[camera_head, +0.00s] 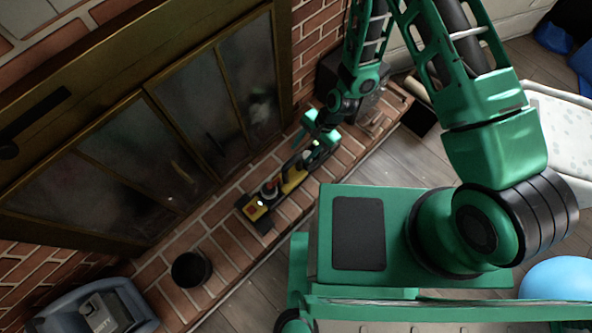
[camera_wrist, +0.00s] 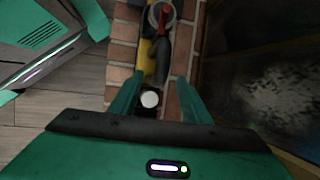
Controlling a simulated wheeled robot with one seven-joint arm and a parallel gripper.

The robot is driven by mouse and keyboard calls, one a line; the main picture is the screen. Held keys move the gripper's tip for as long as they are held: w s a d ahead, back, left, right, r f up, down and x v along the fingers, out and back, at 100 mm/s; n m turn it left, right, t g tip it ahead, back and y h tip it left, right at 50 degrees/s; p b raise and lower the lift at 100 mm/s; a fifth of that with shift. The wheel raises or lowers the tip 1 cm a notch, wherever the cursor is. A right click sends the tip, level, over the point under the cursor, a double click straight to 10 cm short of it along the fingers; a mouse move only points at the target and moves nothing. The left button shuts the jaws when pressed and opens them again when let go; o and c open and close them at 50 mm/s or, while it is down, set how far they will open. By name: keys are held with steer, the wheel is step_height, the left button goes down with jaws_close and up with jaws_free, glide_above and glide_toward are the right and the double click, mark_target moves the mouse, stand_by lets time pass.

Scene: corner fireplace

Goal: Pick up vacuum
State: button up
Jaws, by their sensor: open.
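The vacuum (camera_head: 293,180) is a yellow and black handheld unit with a red part, lying lengthwise on the brick hearth. In the wrist view the vacuum (camera_wrist: 149,64) runs away from me up the middle, with a pale round end between my fingers. My gripper (camera_head: 308,145) is open at the vacuum's end nearer the black box. In the wrist view my gripper (camera_wrist: 161,78) has one finger to each side of the vacuum's near end. I cannot tell whether the fingers touch it or are above it.
The glass fireplace doors (camera_head: 168,130) stand close behind the hearth (camera_head: 215,235). A black pot (camera_head: 190,269) and a grey-blue bin (camera_head: 95,310) are at the lower left. A dark box (camera_head: 338,78) is at the hearth's far end. Wooden floor (camera_head: 400,165) lies in front.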

mark_target(297, 155)
steer(key=shift+x, duration=2.9)
steer(key=shift+w, duration=0.15)
jaws_close()
steer(key=shift+a+r, duration=0.1)
steer(key=shift+a, duration=0.05)
